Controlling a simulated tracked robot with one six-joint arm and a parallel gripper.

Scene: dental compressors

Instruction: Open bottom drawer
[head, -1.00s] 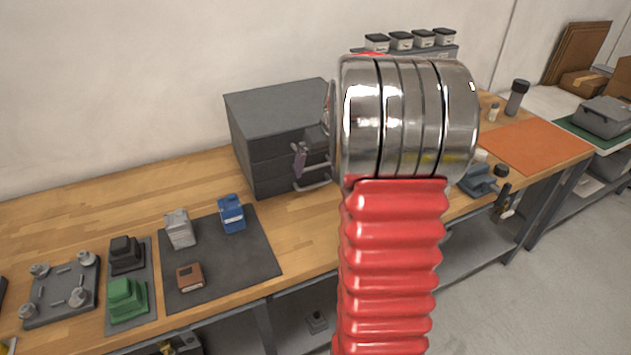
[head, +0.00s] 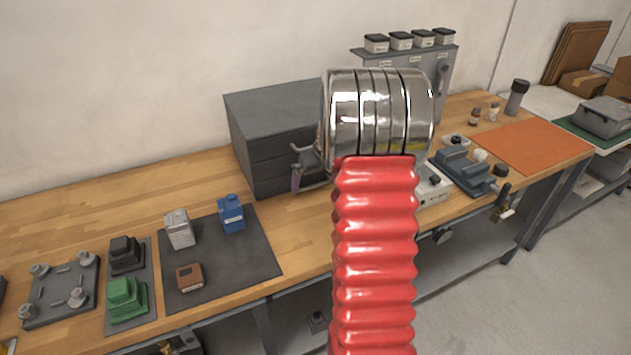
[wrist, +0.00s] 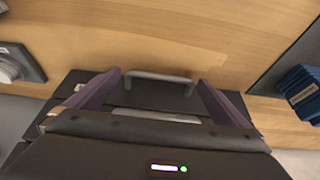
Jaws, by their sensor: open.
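A dark grey drawer cabinet (head: 275,125) stands on the wooden bench, its front partly hidden by my arm in the head view. Its drawers look shut. My gripper (head: 298,172) is at the cabinet's front, near the lower handle. In the wrist view my gripper (wrist: 160,82) is open, with its two purple fingers wide apart. A pale bar handle (wrist: 158,76) lies between the fingertips, and a second pale handle (wrist: 155,115) shows nearer the gripper body. I cannot tell whether the fingers touch either handle.
A grey rack (head: 440,85) with lidded jars and a blue-grey fixture (head: 465,170) stand to the right. Bare wood lies before the cabinet.

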